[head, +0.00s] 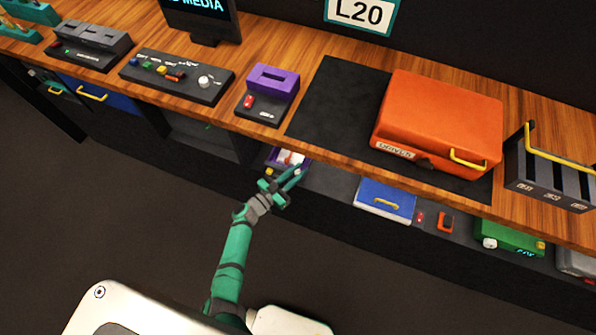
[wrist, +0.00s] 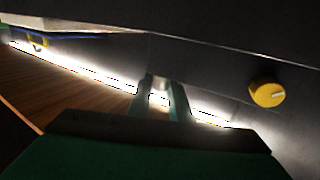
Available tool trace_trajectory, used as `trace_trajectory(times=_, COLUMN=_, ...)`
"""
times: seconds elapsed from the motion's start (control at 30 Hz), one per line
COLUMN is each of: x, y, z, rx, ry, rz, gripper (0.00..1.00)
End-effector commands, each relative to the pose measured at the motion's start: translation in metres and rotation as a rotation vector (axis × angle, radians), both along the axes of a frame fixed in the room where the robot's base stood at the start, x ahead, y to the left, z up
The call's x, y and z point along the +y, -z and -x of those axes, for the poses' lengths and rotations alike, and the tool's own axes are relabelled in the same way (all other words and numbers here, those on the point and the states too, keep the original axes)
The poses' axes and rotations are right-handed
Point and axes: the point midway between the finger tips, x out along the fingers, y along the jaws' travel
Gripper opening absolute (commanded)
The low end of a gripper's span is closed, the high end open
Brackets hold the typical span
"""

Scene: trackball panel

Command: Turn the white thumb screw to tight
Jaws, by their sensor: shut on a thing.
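The trackball panel is a small purple-topped unit (head: 273,157) on the lower shelf, under the worktop's front edge. In the head view my gripper (head: 294,174) reaches up to the panel's front from below. In the wrist view my gripper (wrist: 160,88) has its two fingers close together against the dark panel face, closed on a small pale piece (wrist: 160,99), which appears to be the white thumb screw. The fingers hide most of it, so its turn angle cannot be told. A yellow knob (wrist: 267,93) with a pale mark sits apart, right of the fingers.
The wooden worktop (head: 215,119) overhangs the lower shelf. Above are a purple box (head: 273,78) and an orange case (head: 440,115). A blue box (head: 386,199) stands on the shelf to the right. The floor in front is clear.

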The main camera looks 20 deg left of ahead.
Motion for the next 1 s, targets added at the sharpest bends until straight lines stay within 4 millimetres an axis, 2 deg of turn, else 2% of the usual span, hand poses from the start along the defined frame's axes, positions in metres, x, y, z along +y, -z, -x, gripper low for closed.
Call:
trace_trajectory(times=0.5, x=-0.003, y=-0.0002, z=-0.0005, rx=0.0, ry=0.22, rz=0.0, gripper=0.0)
trace_trajectory(times=1.0, x=-0.003, y=-0.0001, z=0.0001, rx=-0.003, ry=0.313, rz=0.002, gripper=0.0)
